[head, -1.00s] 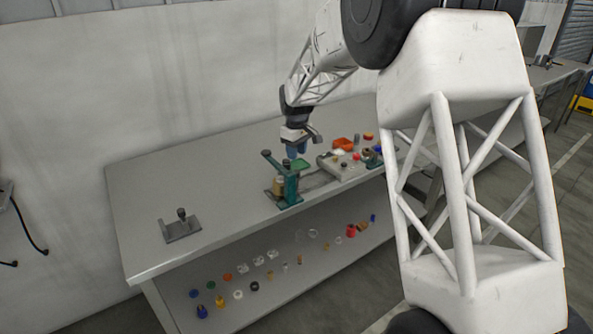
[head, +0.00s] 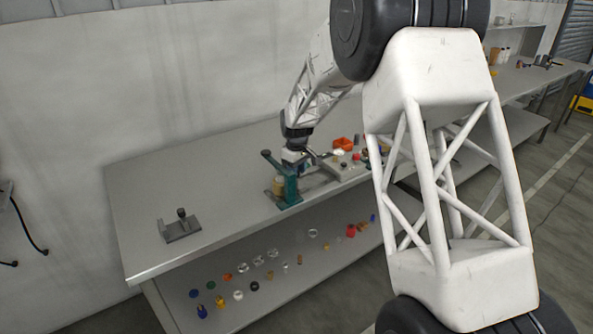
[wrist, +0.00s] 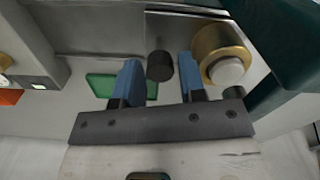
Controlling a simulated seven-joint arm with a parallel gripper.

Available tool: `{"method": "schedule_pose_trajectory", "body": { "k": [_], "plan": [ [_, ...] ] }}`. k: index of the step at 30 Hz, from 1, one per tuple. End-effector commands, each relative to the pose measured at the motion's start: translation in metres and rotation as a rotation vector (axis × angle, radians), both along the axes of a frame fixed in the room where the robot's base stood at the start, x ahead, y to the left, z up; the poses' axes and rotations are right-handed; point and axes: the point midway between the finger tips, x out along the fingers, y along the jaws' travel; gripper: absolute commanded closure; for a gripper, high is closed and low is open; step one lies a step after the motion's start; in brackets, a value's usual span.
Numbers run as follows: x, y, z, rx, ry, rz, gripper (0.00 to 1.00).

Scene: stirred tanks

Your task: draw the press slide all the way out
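The green press (head: 290,188) stands on the bench, with its lever knob (head: 266,153) raised at the upper left. In the wrist view, part of its dark green body (wrist: 285,75) is at the right. A dark round knob (wrist: 160,66), apparently the press slide's handle, shows between my gripper's blue fingers. My gripper (wrist: 159,80) is open, with a gap on either side of the knob. A brass cylinder with a pale end (wrist: 222,55) sits just right of the right finger. In the head view my gripper (head: 294,158) is low behind the press; its fingertips are hidden.
A green pad (wrist: 105,86) lies left of the left finger. A grey box (head: 345,168) and an orange tray (head: 343,143) stand right of the press. A grey bracket (head: 180,228) is at the bench's left. Small coloured parts lie on the lower shelf. The bench's left is mostly clear.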

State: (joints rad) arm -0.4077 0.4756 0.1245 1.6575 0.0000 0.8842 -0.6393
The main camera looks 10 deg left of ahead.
Motion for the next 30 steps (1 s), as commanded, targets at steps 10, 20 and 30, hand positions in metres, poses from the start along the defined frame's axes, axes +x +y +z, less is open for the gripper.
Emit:
{"method": "schedule_pose_trajectory", "body": {
  "k": [10, 20, 30],
  "plan": [
    [0.000, 0.000, 0.000, 0.000, 0.000, 0.000, 0.90],
    [0.003, -0.003, 0.001, 0.000, 0.000, -0.001, 1.00],
    [0.045, -0.044, 0.001, 0.001, -0.003, -0.003, 1.00]
  ]
}}
